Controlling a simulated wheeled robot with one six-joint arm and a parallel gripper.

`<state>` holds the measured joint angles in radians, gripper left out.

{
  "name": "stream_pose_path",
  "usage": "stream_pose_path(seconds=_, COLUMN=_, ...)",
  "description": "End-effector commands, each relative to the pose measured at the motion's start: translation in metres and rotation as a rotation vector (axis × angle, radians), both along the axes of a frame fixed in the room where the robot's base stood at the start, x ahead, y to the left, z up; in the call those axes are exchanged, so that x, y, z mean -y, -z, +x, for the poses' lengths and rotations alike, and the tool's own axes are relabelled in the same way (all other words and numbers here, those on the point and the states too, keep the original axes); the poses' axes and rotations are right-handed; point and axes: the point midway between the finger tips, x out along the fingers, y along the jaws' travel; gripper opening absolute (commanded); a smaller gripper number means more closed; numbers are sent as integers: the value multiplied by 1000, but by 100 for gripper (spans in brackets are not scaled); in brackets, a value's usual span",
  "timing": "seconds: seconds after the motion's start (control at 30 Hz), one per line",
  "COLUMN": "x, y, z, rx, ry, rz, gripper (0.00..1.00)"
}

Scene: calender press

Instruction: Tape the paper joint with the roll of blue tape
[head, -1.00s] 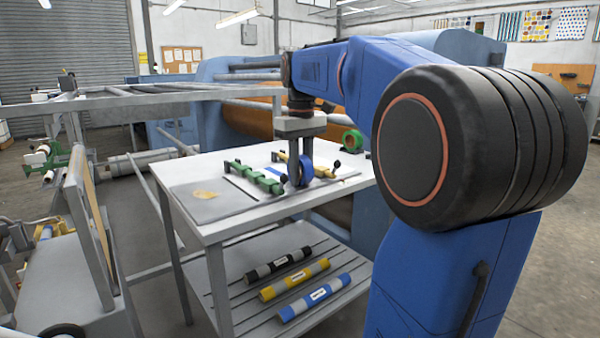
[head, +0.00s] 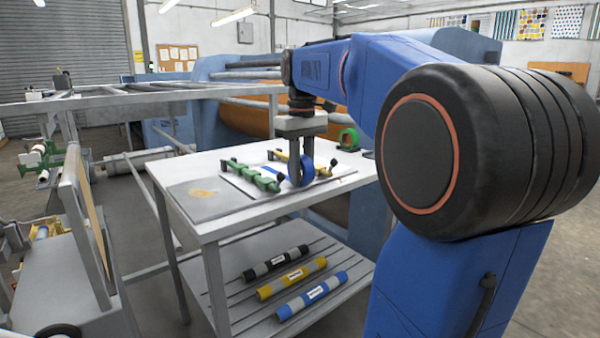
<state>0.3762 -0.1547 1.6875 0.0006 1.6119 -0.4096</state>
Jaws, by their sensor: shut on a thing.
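My gripper (head: 301,185) points straight down over the white table (head: 190,161). It is shut on the roll of blue tape (head: 308,173), which stands on edge low at the paper. A short blue strip (head: 268,171) shows on the paper between the bars, left of the roll. The joint under the roll and fingers is hidden, and I cannot tell whether the roll touches the paper.
A grey plate (head: 195,205) with a tan scrap covers the table's left front corner. A green dispenser (head: 348,139) stands at the back right. Black, yellow and blue rolls (head: 292,278) lie on the lower shelf (head: 228,279). A grey rail frame (head: 90,101) stands left.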

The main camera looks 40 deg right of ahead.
Motion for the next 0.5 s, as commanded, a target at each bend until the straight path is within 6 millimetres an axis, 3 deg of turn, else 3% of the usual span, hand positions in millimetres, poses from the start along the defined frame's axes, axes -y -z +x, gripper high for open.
stream_pose_path(seconds=0.3, x=0, y=-2, z=0, rx=2, ry=0, rz=-1, gripper=4)
stream_pose_path(seconds=0.5, x=0, y=-13, z=0, rx=4, ry=0, rz=-1, gripper=4)
